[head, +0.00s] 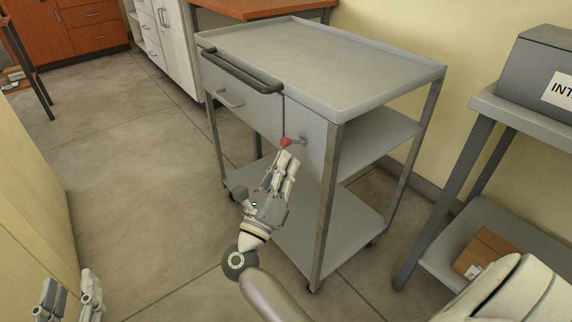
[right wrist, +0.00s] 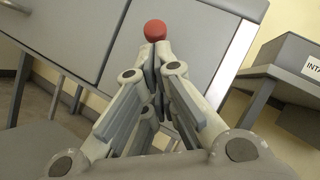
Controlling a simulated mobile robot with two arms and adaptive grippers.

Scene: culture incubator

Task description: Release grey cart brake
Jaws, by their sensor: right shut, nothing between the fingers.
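The grey cart (head: 320,62) stands in the middle of the head view, with a dark push handle (head: 241,72) along its front edge. A red knob (head: 285,142) sits on the cart's front face on a small lever, below a thin vertical rod. My right gripper (head: 287,158) is shut and empty, its fingertips just below the red knob. In the right wrist view the red knob (right wrist: 155,30) appears directly beyond the closed fingertips (right wrist: 156,50); I cannot tell whether they touch. My left gripper (head: 69,296) is at the bottom left, low and away from the cart, its fingers apart.
A grey side table (head: 520,110) with a grey box (head: 545,70) on top and a cardboard box (head: 487,253) on its shelf stands at the right. White cabinets (head: 168,40) and an orange-brown table (head: 262,6) are behind the cart. The floor left of the cart is clear.

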